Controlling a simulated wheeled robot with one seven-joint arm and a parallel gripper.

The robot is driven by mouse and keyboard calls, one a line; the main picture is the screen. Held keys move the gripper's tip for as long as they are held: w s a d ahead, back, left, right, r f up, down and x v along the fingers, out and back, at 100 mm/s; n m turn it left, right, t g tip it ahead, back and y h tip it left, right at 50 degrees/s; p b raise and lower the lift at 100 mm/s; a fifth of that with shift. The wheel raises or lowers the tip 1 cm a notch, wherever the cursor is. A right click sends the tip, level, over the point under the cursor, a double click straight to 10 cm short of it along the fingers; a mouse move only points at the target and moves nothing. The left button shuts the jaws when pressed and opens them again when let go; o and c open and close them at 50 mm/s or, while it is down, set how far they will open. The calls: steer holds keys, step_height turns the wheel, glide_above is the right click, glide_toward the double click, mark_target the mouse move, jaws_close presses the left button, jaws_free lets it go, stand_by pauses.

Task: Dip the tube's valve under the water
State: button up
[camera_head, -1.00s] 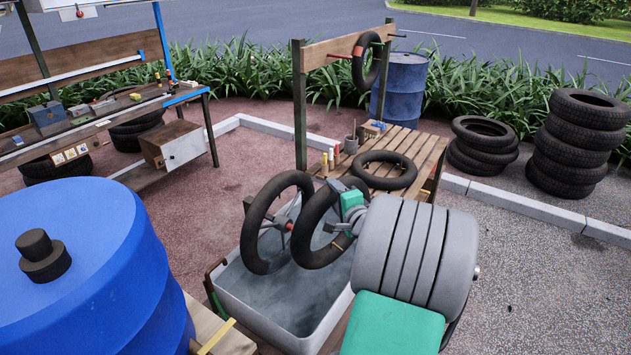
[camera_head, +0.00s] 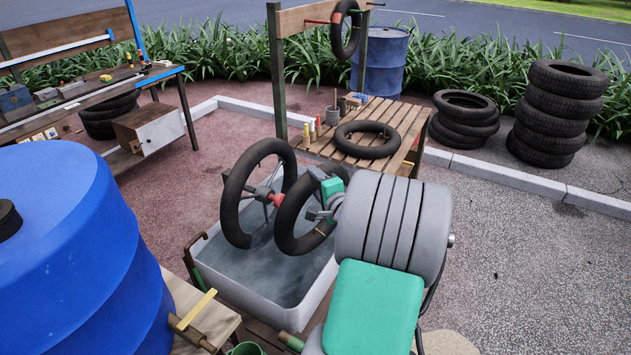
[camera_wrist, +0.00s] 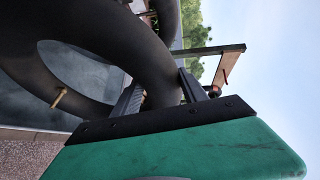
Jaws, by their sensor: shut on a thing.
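A black inner tube (camera_head: 284,222) hangs upright over the grey water basin (camera_head: 232,297). My gripper (camera_head: 318,182) is shut on its upper right part. In the wrist view the tube (camera_wrist: 150,55) passes between the two fingers (camera_wrist: 163,92). The brass valve (camera_wrist: 60,97) points inward from the tube's inner edge, with the grey water behind it. In the head view a small orange-brown spot low on the tube's right side (camera_head: 321,232) may be the valve. The water (camera_head: 270,272) shows beneath the tube; I cannot tell whether the tube touches it.
A second black tube (camera_head: 236,200) stands just left of the held one, by a red hub (camera_head: 275,199). Behind are a slatted table (camera_head: 402,120) with a lying tube (camera_head: 345,144) and a post rack. A blue drum (camera_head: 75,250) stands at the left.

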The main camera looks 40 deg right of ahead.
step_height(320, 180, down, 10)
steer(key=b, duration=0.7)
steer(key=shift+r+b, duration=0.15)
steer(key=shift+b, duration=0.15)
stand_by(2.8)
step_height(320, 180, up, 18)
steer(key=p, duration=1.4)
stand_by(1.0)
